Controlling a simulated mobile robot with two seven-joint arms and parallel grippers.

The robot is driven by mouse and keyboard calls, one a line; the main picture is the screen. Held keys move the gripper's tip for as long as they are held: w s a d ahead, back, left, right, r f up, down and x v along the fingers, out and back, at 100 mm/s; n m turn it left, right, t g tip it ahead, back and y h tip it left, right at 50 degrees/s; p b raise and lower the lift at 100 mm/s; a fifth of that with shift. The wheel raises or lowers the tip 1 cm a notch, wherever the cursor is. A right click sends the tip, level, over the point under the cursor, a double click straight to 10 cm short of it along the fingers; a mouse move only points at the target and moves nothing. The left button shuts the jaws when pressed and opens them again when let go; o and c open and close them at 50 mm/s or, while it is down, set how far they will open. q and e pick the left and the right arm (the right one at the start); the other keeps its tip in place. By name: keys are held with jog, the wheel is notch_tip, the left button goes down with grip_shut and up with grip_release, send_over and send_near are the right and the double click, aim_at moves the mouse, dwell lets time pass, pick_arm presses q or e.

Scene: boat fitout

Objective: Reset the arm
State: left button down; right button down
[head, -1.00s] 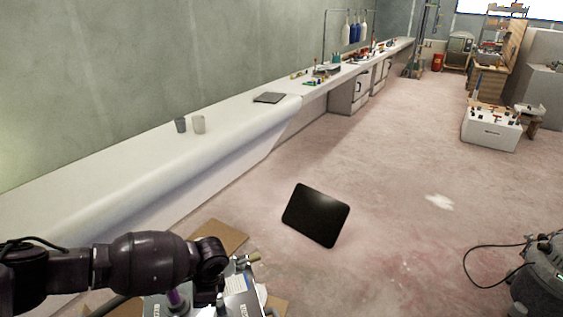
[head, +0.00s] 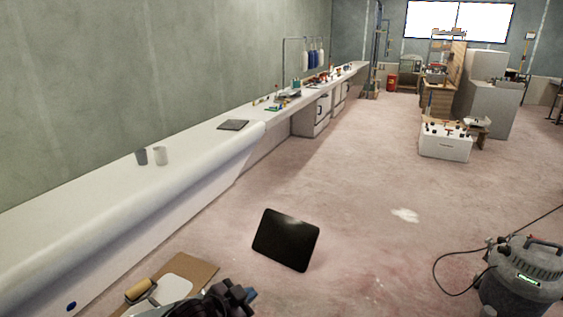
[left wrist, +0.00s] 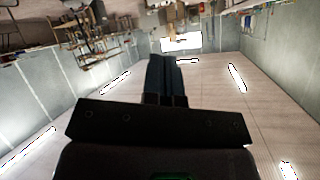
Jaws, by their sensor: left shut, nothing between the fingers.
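My left gripper (head: 248,294) shows at the bottom edge of the head view as a dark shape with a bluish tip, above the floor. Most of the left arm is out of that view. In the left wrist view the two dark blue fingers (left wrist: 161,66) lie together, with nothing between them. The wrist view is upside down, with ceiling lights and furniture behind the fingers. My right gripper is in neither view.
A long white bench (head: 90,200) runs along the left wall, with two cups (head: 160,156) on it. A black panel (head: 286,240) stands tilted on the floor. A vacuum (head: 520,275) is at lower right. A cardboard sheet (head: 200,270) lies near the gripper.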

pick_arm(q)
jog(key=s+a+f+n+y, duration=0.3)
jog(key=s+a+f+n, duration=0.2)
jog(key=s+a, duration=0.4)
jog(key=s+a+f+n+t+y, duration=0.1)
jog(key=s+a+f+n+y, duration=0.3)
jog(key=s, duration=1.3)
jog(key=a+f+n, duration=0.1)
jog(key=a+f, duration=0.3)
jog(key=a, duration=0.2)
jog(key=shift+a+f+n+y, duration=0.15)
jog(key=shift+a+n+y, duration=0.15)
